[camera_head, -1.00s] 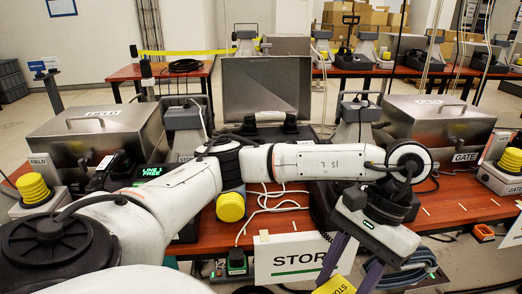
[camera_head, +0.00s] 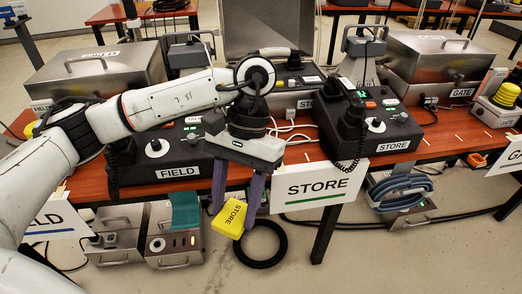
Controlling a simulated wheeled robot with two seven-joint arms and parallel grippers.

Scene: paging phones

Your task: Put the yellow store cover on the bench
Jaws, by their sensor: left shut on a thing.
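The yellow store cover (camera_head: 229,217), marked STORE, is held between the two purple fingers of my left gripper (camera_head: 236,203). The gripper is shut on it and points down. The cover is tilted and appears in front of the bench's front edge, left of the STORE sign. The bench (camera_head: 440,146) has a red-brown top. My right gripper is not in view.
The STORE phone unit (camera_head: 395,130) and the FIELD phone unit (camera_head: 180,160) stand on the bench. The STORE sign (camera_head: 312,187) hangs at the front edge. A black cable coil (camera_head: 262,245) and metal boxes (camera_head: 174,235) are below. Bare wood shows at right.

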